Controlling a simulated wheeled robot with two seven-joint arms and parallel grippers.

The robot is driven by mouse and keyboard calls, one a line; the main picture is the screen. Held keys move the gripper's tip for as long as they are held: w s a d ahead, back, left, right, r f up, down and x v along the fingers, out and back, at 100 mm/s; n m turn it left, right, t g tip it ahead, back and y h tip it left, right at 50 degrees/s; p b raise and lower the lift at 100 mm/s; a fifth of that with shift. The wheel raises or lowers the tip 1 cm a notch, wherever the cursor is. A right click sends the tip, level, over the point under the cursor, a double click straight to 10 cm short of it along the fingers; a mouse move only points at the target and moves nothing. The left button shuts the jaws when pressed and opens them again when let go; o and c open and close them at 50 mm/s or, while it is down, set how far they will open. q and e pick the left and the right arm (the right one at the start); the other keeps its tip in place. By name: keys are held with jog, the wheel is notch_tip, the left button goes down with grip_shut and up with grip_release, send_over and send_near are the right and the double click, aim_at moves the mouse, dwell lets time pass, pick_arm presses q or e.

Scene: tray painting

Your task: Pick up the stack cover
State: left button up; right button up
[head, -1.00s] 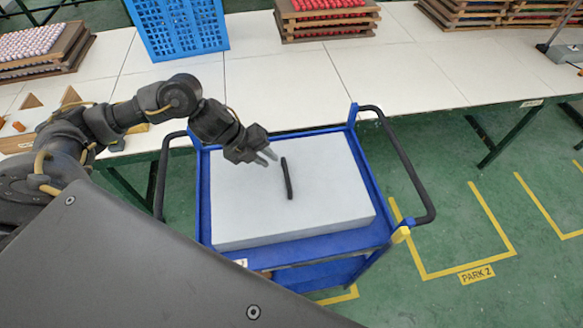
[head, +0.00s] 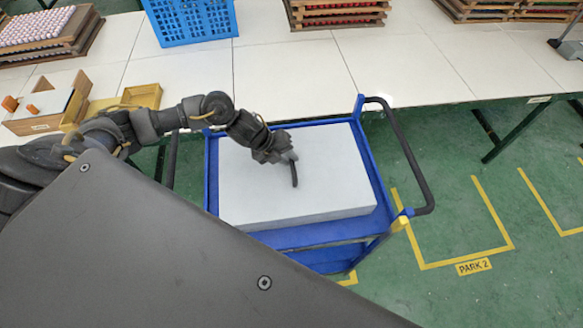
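The stack cover (head: 260,196) is a large pale grey box with a black bar handle (head: 294,175) on its top. It sits in the blue cart (head: 300,236). My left gripper (head: 288,157) is at the far end of the handle, and its fingers overlap the bar. Whether the fingers are closed on the bar is too small to tell. The near part of the handle shows, and the far part is hidden by the gripper. My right gripper is out of view.
A long white table (head: 300,75) stands behind the cart, with a blue crate (head: 190,20), wooden trays (head: 335,14) and a wooden box (head: 45,105) on it. The cart has black side rails (head: 408,155). Green floor with yellow lines is clear at right.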

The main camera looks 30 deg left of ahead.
pick_arm(q)
jog(key=shift+x, duration=1.25)
jog(key=shift+r, duration=0.1)
grip_shut()
jog(key=shift+w, duration=0.1)
